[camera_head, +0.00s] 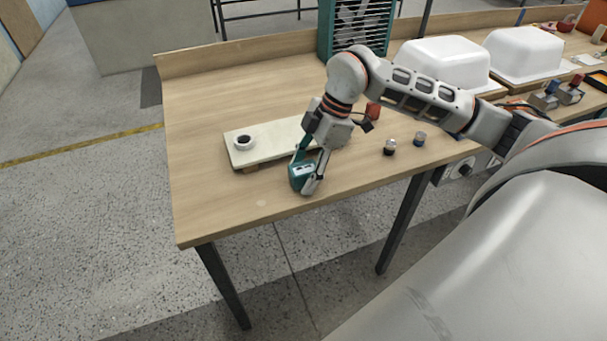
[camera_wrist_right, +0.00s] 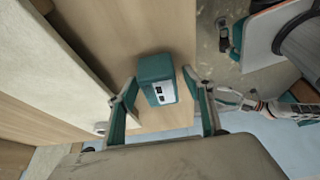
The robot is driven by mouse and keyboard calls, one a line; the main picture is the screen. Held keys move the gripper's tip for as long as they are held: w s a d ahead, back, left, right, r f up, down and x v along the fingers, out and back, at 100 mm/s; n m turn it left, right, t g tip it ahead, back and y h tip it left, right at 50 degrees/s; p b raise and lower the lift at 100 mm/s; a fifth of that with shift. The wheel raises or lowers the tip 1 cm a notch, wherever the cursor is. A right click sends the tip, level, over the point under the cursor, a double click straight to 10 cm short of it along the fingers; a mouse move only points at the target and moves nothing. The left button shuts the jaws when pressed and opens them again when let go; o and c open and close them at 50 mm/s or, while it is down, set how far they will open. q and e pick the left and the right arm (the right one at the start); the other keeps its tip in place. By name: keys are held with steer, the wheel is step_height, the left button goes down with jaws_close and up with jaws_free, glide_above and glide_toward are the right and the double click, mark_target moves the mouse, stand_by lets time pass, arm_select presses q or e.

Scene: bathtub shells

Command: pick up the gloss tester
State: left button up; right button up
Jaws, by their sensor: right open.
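The gloss tester is a small teal box with a pale panel and dark markings; in the head view it (camera_head: 300,178) is near the front edge of the wooden table. My right gripper (camera_head: 307,175) points down at it with its fingers open. In the right wrist view the tester (camera_wrist_right: 157,82) shows between the open fingertips (camera_wrist_right: 160,78), with a gap on the right and a narrower one on the left. The fingers do not look closed on it.
A pale panel (camera_head: 270,150) with a white cup-like ring (camera_head: 244,142) lies behind the tester. Two small jars (camera_head: 390,147) (camera_head: 420,138) stand to the right. White tub shells (camera_head: 441,62) and a teal rack (camera_head: 352,25) are further back. The left front tabletop is clear.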

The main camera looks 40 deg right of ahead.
mark_target(304, 168)
steer(key=c, duration=1.3)
steer(key=shift+r, duration=0.15)
arm_select(q)
steer(key=s+r+p, duration=0.1)
steer(key=p, duration=0.1)
steer(key=shift+s+d+p, duration=0.15)
steer(key=shift+d+p, duration=0.25)
arm_select(e)
step_height(304, 168, up, 20)
steer(key=shift+f, duration=0.1)
